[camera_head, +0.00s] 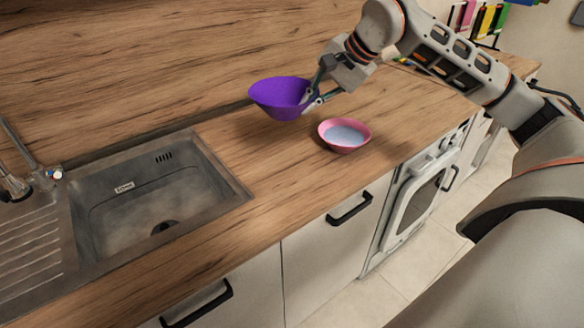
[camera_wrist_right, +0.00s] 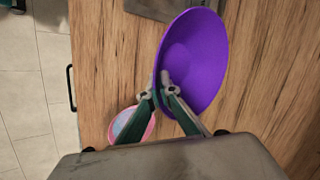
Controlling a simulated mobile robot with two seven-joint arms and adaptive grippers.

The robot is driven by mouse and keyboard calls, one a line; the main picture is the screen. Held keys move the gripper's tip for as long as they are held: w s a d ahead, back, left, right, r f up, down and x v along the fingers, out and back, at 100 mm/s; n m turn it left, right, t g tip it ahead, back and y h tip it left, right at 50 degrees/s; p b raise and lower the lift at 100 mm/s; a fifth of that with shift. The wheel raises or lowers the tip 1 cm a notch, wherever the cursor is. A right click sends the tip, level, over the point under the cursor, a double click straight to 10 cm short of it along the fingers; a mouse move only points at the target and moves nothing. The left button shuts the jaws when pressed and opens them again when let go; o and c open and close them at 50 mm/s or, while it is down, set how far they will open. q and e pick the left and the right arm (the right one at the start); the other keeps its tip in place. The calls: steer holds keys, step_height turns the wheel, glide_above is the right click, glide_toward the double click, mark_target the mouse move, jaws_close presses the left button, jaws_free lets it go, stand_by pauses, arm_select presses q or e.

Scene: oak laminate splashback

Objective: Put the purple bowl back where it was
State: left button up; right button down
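The purple bowl (camera_head: 280,97) is held above the wooden counter, near the splashback, and also shows in the right wrist view (camera_wrist_right: 200,55). My right gripper (camera_head: 311,97) is shut on the bowl's right-hand rim, with the fingers (camera_wrist_right: 164,88) on either side of its wall. The bowl looks slightly tilted. A pink bowl (camera_head: 345,146) with pale bluish contents stands upright on the counter, below and to the right of the purple bowl. It also shows in the right wrist view (camera_wrist_right: 120,127), partly hidden by a finger. My left gripper is in neither view.
A metal sink (camera_head: 150,200) with a tap (camera_head: 14,187) fills the left of the counter (camera_head: 270,195). A white oven (camera_head: 415,195) is built in under the counter at the right. Colourful items (camera_head: 482,20) stand at the back right. The counter between sink and pink bowl is clear.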

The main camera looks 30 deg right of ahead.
step_height(320, 180, down, 16)
steer(key=shift+r+b, duration=0.2)
steer(key=shift+b, duration=0.15)
steer(key=shift+f, duration=2.2)
steer(key=c, duration=2.3)
jaws_free()
steer(key=shift+d+r, duration=0.15)
steer(key=shift+r, duration=0.15)
steer(key=b+v, duration=0.1)
steer(key=v, duration=1)
steer(key=shift+s+r+b, duration=0.2)
steer(key=shift+r+b, duration=0.1)
steer(key=shift+b, duration=0.05)
